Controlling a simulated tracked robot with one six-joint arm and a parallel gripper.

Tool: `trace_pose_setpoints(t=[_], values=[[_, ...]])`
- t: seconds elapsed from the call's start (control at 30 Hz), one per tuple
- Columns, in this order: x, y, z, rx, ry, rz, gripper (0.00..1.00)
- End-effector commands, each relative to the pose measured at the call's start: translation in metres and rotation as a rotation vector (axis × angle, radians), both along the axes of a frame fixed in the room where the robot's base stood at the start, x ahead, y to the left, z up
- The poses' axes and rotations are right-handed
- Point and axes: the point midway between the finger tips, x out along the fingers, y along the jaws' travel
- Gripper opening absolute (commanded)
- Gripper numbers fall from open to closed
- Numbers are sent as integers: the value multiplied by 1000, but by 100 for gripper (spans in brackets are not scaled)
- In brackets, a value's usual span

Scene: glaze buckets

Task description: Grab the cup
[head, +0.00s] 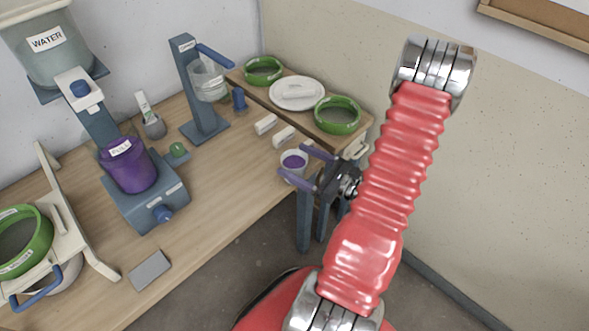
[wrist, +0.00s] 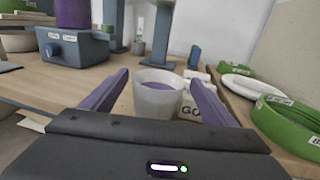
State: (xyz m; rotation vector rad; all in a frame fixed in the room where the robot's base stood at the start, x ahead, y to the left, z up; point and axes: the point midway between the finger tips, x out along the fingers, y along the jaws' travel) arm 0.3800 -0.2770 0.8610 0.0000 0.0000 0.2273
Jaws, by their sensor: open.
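The cup (head: 293,164) is a small whitish, translucent cup with purple contents, standing upright at the table's right edge in the head view. In the wrist view the cup (wrist: 158,94) stands in the middle, between the two purple fingers of my gripper (wrist: 157,92). In the head view my gripper (head: 308,168) reaches in from the right, with one finger on each side of the cup. The fingers are open, with a gap to the cup on both sides in the wrist view. The lower part of the cup is hidden behind the gripper body in the wrist view.
Small white blocks (head: 285,137) lie behind the cup. A raised wooden shelf (head: 359,134) holds green bowls (head: 337,115) and a white plate (head: 297,93). A blue stand (head: 147,196) with a purple container (head: 127,165) is further left. The table (head: 228,188) left of the cup is clear.

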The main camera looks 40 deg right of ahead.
Motion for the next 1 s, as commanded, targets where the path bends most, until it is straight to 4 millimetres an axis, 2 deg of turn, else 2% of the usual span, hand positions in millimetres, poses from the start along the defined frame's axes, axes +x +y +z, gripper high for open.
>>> trace_pose_setpoints(t=[0.27, 0.7, 1.0], values=[[5, 2, -1, 0, 0, 1, 80], [46, 13, -4, 0, 0, 2, 80], [50, 14, -4, 0, 0, 0, 80]])
